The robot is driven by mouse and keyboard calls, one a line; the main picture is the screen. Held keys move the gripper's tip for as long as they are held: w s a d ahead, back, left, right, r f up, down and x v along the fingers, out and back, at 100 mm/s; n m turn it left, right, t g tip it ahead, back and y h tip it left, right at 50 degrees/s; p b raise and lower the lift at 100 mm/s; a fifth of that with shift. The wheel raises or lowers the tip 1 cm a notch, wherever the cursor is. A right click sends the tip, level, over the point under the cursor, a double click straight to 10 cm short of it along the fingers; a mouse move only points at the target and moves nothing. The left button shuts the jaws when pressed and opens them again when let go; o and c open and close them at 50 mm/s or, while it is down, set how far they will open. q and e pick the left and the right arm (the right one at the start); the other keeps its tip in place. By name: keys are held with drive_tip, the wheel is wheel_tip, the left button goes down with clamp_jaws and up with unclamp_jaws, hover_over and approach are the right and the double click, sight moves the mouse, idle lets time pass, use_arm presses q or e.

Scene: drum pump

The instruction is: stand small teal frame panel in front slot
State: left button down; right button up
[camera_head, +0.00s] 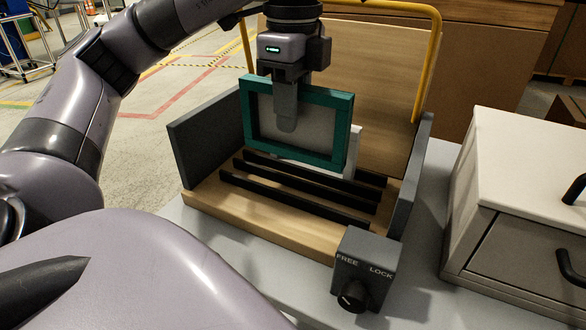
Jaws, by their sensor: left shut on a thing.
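The small teal frame panel (341,135) is upright and slightly tilted in the picture, with a grey middle. My left gripper (287,115) comes down from above and is shut on its upper edge, with one finger showing in front of the grey middle. The panel is over the wooden slotted rack (215,200), between its dark grey side walls. The front slot (290,200) lies along the black strips nearest the rack's front edge and looks empty. The panel's lower edge shows behind the front strips; I cannot tell if it touches the rack. My right gripper is not in view.
A white panel (354,150) stands behind the teal one. A wooden board (385,70) with a yellow tube frame (432,60) rises at the back. A dark FREE/LOCK knob box (365,265) stands at the front right corner. A white drawer cabinet (525,160) is on the right.

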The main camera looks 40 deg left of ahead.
sight(293, 146)
use_arm(q)
wheel_tip(293, 146, down, 4)
drive_tip(key=shift+r+b, duration=0.25)
drive_tip(key=shift+b, duration=0.45)
drive_tip(key=shift+f, duration=0.35)
drive_tip(key=shift+f+b, duration=0.25)
drive_tip(key=shift+b, duration=0.1)
wheel_tip(293, 146, down, 4)
drive_tip(key=shift+r+b, duration=0.15)
drive_tip(key=shift+b, duration=0.7)
drive_tip(key=shift+f, duration=0.2)
drive_tip(key=c, duration=0.8)
unclamp_jaws()
drive_tip(key=shift+r, duration=0.1)
drive_tip(key=shift+c, duration=0.2)
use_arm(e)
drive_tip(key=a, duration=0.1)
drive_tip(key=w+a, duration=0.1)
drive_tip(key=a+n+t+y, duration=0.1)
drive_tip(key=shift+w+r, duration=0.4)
